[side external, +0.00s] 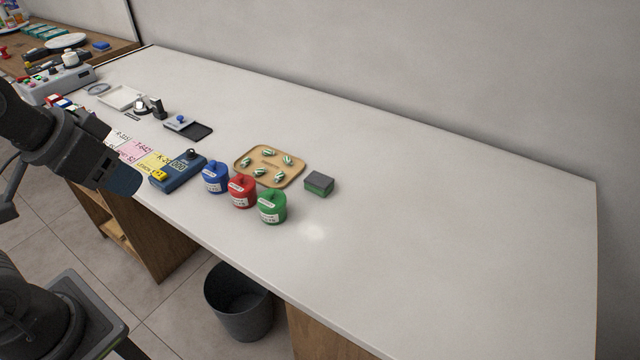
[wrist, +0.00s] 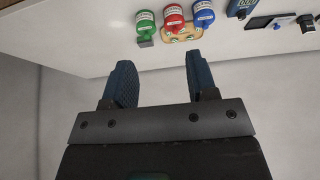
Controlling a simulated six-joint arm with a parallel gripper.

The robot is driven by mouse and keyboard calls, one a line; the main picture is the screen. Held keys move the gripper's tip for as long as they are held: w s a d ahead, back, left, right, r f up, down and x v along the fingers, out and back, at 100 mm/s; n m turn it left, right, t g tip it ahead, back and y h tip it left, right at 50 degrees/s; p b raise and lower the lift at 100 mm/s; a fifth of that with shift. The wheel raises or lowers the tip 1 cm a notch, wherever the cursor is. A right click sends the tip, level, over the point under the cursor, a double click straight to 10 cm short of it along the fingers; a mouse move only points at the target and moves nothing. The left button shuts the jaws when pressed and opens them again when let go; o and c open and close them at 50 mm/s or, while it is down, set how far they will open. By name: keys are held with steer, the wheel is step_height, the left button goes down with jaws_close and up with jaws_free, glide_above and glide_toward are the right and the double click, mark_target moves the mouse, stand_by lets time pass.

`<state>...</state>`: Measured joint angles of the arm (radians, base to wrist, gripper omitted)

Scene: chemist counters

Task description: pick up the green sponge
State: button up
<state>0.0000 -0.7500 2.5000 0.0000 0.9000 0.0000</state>
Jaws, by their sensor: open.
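The green sponge (side external: 319,183) is a small block with a dark grey top and green sides. In the side external view it lies on the white counter, right of the wooden tray and behind the green jar. In the wrist view the sponge (wrist: 146,43) shows small, partly against the green jar, beyond my fingertips. My gripper (wrist: 162,75) is open, with two blue fingers spread apart and nothing between them. In the side external view my arm is at the left edge, well away from the sponge, and the fingertips are hard to make out.
Green (side external: 272,207), red (side external: 242,192) and blue (side external: 215,177) jars stand in a row left of the sponge. The wooden tray (side external: 240,160) holds several striped pieces. A blue device (side external: 178,172) sits farther left. The counter (side external: 450,220) right of the sponge is clear. A bin (side external: 240,310) stands below.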

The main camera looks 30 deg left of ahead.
steer(key=o, duration=0.4)
steer(key=w+d+r+m+g, duration=0.1)
steer(key=w+r+m, duration=0.3)
steer(key=w, duration=0.4)
steer(key=m+g, duration=0.5)
steer(key=m, duration=0.9)
glide_above(319, 179)
step_height(319, 179, down, 14)
steer(key=f, duration=0.1)
step_height(319, 179, down, 13)
steer(key=shift+r, duration=0.2)
